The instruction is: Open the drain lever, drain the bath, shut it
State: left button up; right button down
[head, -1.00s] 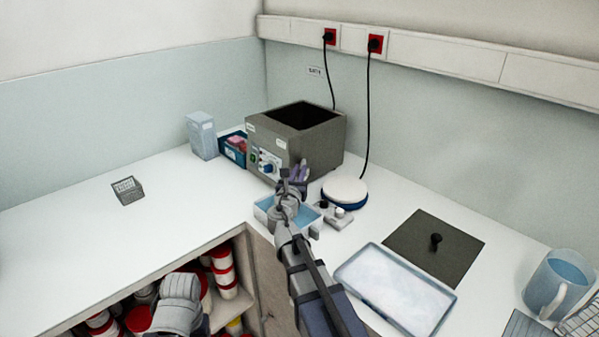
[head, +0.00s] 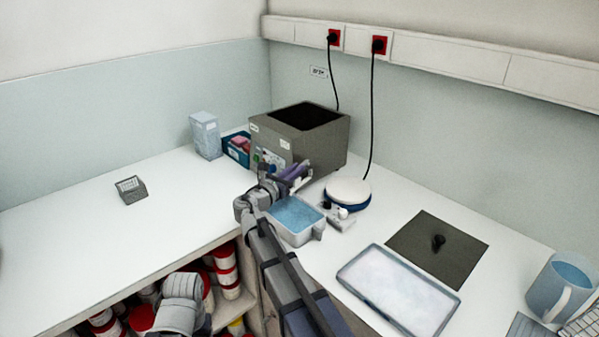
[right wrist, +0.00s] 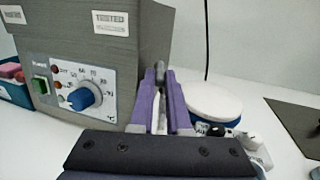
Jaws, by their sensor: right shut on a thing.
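The bath is a grey metal box (head: 325,152) with a dark open top, standing against the back wall. The right wrist view shows its front panel with a blue knob (right wrist: 83,97) and a green switch (right wrist: 40,86). My right gripper (head: 300,172) is at the bath's lower front right. In the right wrist view its purple fingers are shut on the grey drain lever (right wrist: 159,74), whose upper end shows between them. A tub with pale blue liquid (head: 318,233) stands just below and in front of the gripper. The bath's inside level and the outlet are hidden. My left gripper is out of view.
A white round plate with a blue base (head: 347,192) stands right of the bath. A blue bin (head: 236,152) is to its left. A tray (head: 398,296), a dark lid (head: 437,262) and a jug (head: 556,290) lie at right. The left counter is mostly clear.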

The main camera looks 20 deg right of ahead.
jog(key=shift+w+a+m+g+h, duration=0.25)
jog(key=shift+w+m+g+h, duration=0.2)
jog(key=shift+m+g+h, duration=0.5)
jog(key=shift+y, duration=0.25)
jog(key=c, duration=0.9)
grip_release()
jog(key=shift+n, duration=0.25)
jog(key=shift+s, duration=0.1)
